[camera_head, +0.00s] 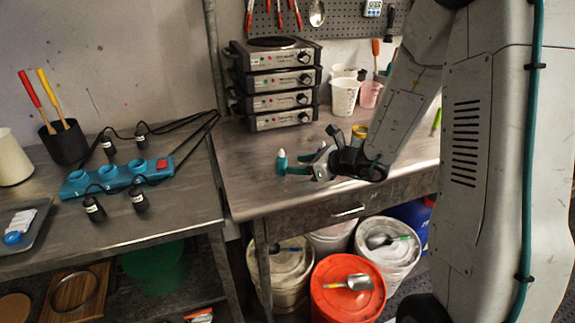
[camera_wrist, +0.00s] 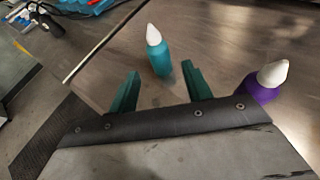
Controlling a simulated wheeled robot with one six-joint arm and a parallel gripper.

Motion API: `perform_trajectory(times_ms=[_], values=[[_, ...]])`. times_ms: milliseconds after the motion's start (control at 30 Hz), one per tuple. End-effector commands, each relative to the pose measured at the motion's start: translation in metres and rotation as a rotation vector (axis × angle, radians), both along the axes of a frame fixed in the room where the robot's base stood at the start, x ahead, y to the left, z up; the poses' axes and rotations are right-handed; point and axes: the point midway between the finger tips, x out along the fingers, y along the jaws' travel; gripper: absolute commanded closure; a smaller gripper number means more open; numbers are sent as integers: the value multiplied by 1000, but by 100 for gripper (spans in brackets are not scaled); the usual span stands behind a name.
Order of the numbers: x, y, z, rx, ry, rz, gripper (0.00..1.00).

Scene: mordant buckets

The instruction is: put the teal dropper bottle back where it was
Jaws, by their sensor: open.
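The teal dropper bottle (camera_head: 282,162) stands upright on the right-hand table, near its left edge, with its white tip up. In the wrist view the bottle (camera_wrist: 160,54) stands just ahead of the gap between my fingertips. My gripper (camera_head: 297,165) is open, with teal fingers pointing left at the bottle. In the wrist view my gripper (camera_wrist: 160,80) shows its two fingers apart with nothing held between them. I cannot tell whether either finger touches the bottle.
A purple bottle with a white tip (camera_wrist: 265,82) stands close to the right of my gripper. A stack of hot plates (camera_head: 278,85) is behind. Lidded buckets (camera_head: 347,290) stand below.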

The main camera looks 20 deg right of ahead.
Motion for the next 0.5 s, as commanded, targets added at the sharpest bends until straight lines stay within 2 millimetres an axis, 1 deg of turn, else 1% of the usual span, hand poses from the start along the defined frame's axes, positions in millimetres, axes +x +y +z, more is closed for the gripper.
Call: perform_trajectory(times_ms=[33,100,233,400,467,500], values=[[-7,-7,5,-1,-2,-5,51],[-16,-14,9,-2,-1,-5,51],[-27,-23,15,-1,-1,-3,51],[-33,-26,18,-1,-1,0,51],[-35,-23,21,-10,-8,17,51],[-37,-18,26,-23,-20,46,51]])
